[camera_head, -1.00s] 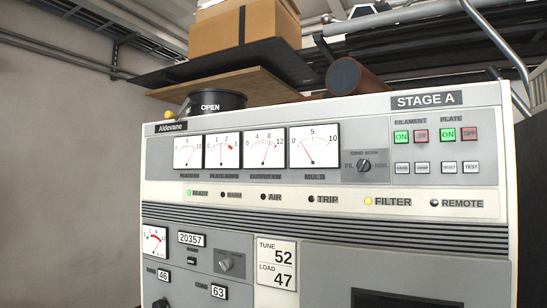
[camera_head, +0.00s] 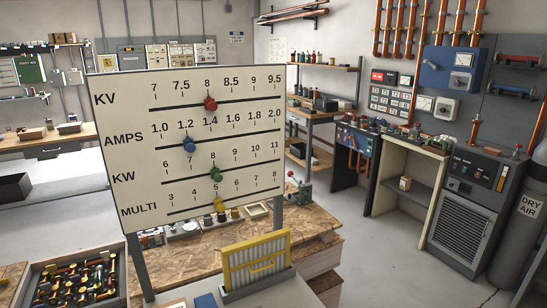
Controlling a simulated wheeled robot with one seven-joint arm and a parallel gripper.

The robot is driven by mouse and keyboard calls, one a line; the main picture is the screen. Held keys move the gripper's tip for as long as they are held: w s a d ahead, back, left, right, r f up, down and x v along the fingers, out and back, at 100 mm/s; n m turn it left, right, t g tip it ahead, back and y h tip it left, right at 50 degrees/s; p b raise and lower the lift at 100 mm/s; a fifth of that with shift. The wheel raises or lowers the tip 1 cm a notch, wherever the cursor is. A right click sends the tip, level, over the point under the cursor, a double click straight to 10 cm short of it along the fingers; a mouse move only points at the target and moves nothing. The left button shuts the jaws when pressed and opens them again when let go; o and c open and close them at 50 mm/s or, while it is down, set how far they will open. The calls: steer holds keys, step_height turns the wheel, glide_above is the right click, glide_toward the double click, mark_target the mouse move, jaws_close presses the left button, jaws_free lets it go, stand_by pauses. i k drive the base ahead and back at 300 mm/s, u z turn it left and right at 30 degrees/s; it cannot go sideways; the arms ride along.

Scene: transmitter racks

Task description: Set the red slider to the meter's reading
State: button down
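The board (camera_head: 105,92) stands upright on posts, with four scale rows named KV, AMPS, KW and MULTI. The red slider (camera_head: 210,103) sits on the top KV row, at or very near the 8 mark. The blue slider (camera_head: 189,145) is on the AMPS row near 1.2. The green slider (camera_head: 215,174) is on the KW row near 8. The yellow slider (camera_head: 221,206) is on the MULTI row near 5. The transmitter's meters from the earlier frame are out of view now. My gripper is not in view.
A yellow-framed filter (camera_head: 256,262) stands below the board, in front of a wooden bench (camera_head: 310,226). A bin of small parts (camera_head: 75,280) is at lower left. A grey cabinet (camera_head: 470,205) and gas cylinder (camera_head: 518,232) stand right. Floor (camera_head: 400,260) is clear between.

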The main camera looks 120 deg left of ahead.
mark_target(210, 104)
steer(key=u, duration=4.45)
